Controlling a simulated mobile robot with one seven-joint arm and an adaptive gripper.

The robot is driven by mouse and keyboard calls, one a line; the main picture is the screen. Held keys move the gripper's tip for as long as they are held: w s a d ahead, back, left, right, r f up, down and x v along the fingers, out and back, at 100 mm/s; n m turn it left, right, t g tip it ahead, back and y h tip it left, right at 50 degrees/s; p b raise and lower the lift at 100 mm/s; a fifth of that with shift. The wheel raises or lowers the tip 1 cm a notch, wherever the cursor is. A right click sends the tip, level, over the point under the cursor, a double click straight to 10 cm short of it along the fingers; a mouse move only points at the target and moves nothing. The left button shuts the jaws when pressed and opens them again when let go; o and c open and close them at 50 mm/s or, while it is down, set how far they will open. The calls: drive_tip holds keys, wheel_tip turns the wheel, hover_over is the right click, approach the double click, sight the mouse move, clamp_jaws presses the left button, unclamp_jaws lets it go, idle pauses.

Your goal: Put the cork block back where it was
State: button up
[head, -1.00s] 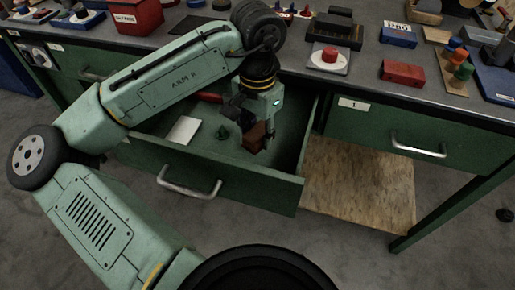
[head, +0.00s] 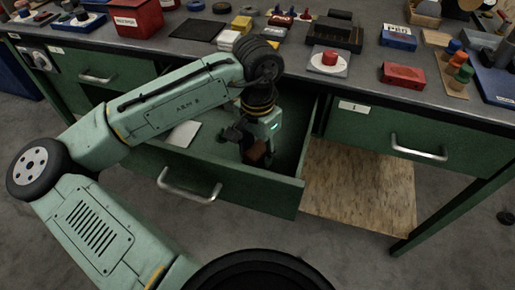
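The open green drawer (head: 215,172) juts out from the bench. My gripper (head: 254,147) points down inside it, towards its right part. A small brown block (head: 258,154), which looks like the cork block, is between the dark fingers. The gripper appears shut on it, low in the drawer near the front wall. I cannot tell whether the block touches the drawer floor. My arm hides part of the drawer's left and back.
A white flat item (head: 184,134) lies in the drawer, left of my gripper. The benchtop holds a red bin (head: 137,18), a red button on a white plate (head: 328,61), a red block (head: 403,75) and a dark rack (head: 335,35). A closed drawer (head: 400,140) is at the right.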

sight(258, 148)
drive_tip(key=shift+o, duration=1)
wheel_tip(258, 148, up, 12)
drive_tip(key=shift+r, duration=0.2)
